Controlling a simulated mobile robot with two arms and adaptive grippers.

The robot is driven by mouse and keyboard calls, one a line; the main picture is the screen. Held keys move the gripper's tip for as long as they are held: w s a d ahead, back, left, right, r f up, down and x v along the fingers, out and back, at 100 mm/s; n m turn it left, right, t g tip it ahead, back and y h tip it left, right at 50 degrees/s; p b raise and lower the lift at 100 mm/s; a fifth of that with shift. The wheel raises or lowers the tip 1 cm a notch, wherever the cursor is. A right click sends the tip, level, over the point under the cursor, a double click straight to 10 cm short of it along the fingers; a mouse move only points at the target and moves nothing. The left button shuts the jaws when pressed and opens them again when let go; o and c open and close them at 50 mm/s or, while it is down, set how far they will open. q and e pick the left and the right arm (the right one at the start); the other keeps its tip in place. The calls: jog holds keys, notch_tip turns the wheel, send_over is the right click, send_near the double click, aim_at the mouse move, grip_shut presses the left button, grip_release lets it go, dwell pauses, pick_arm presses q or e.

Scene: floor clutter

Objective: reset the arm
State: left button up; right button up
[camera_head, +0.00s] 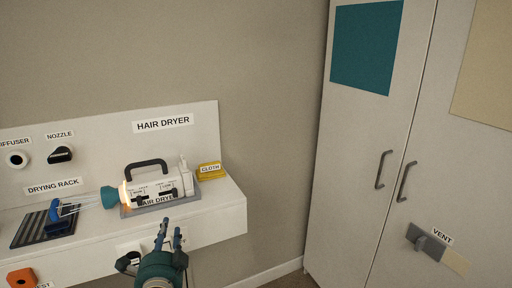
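My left gripper (170,229) reaches up from the bottom of the head view, in front of the white shelf's front edge. Its two grey-blue fingers point up and stand apart, with nothing seen between them. Behind and above it, a white hair dryer (165,187) with a dark handle and a teal end lies in a grey holder on the shelf. An orange glow shows near its teal end. I see a gap between the gripper and the dryer in the picture. My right gripper is not in view.
The white shelf (228,205) also holds a yellow cloth box (210,172) and a dark drying rack (30,232) with a blue brush (62,212). An orange object (20,277) is at lower left. A cabinet (352,165) with handles stands right; floor between is clear.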

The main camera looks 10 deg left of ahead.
pick_arm(q)
jog(key=s+d+f+n+g+h, duration=0.25)
jog(key=s+f+n+g, duration=0.5)
jog(key=s+f, duration=0.9)
jog(key=s+d+f+n+g+h, duration=0.1)
jog(key=s+d+f+n+g, duration=0.15)
jog(key=s, duration=0.65)
jog(key=s+d+f+n+g+h, duration=0.2)
jog(key=s+d+g, duration=0.15)
jog(key=s, duration=0.55)
notch_tip(320, 180, down, 26)
jog(key=s+d, duration=0.1)
jog(key=s, duration=0.1)
jog(key=s+a+f+g, duration=0.2)
jog(key=s+a+f, duration=0.1)
jog(key=s+f, duration=1.4)
jog(key=shift+s+m, duration=0.15)
jog(key=shift+m, duration=0.25)
jog(key=shift+y, duration=0.25)
